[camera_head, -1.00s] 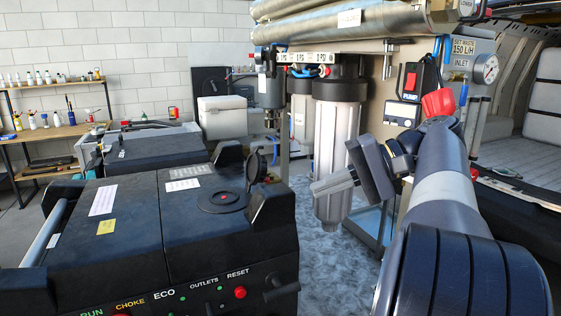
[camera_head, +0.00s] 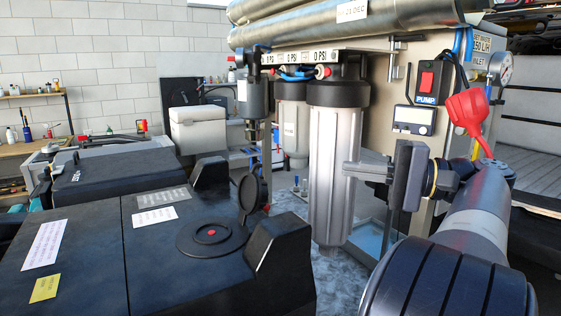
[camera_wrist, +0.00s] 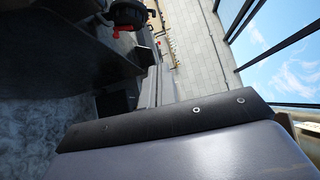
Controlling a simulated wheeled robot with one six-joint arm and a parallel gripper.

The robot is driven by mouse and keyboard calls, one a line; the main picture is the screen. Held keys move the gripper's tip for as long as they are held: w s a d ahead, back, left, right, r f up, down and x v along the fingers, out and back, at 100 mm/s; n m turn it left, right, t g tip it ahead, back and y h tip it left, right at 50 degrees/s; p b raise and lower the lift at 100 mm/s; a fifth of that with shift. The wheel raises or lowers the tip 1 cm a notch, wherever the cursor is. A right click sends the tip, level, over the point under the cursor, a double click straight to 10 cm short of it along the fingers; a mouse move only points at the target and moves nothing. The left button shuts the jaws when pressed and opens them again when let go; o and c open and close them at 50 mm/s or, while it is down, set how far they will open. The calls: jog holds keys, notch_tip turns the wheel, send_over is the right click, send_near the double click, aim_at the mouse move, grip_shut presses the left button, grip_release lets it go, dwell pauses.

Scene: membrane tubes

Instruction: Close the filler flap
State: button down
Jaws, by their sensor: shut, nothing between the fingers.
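The filler flap (camera_head: 253,194) is a small round black lid. It stands up, open, on the right of the black generator's top. Beside it is a flat round black disc (camera_head: 212,236) with a red centre. My gripper (camera_head: 350,168) is shut and empty. In the head view it is to the right of the flap and a little higher, apart from it, in front of the clear filter housing. In the wrist view, a large grey and black surface fills the bottom, and I cannot clearly make out the flap.
A raised black corner block (camera_head: 275,255) is just right of the disc, and another (camera_head: 211,172) is behind it. The clear filter housing (camera_head: 332,165) hangs close behind my gripper.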

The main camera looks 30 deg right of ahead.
aim_at(251, 193)
jog(key=s+a+p+x, duration=0.1)
jog(key=s+a+x, duration=0.1)
jog(key=x, duration=1)
jog(key=shift+a+p, duration=0.35)
jog(key=shift+w, duration=0.15)
jog(key=shift+r, duration=0.1)
jog(key=shift+a+r+n+g, duration=0.3)
jog(key=shift+a+n, duration=0.05)
jog(key=shift+n, duration=0.05)
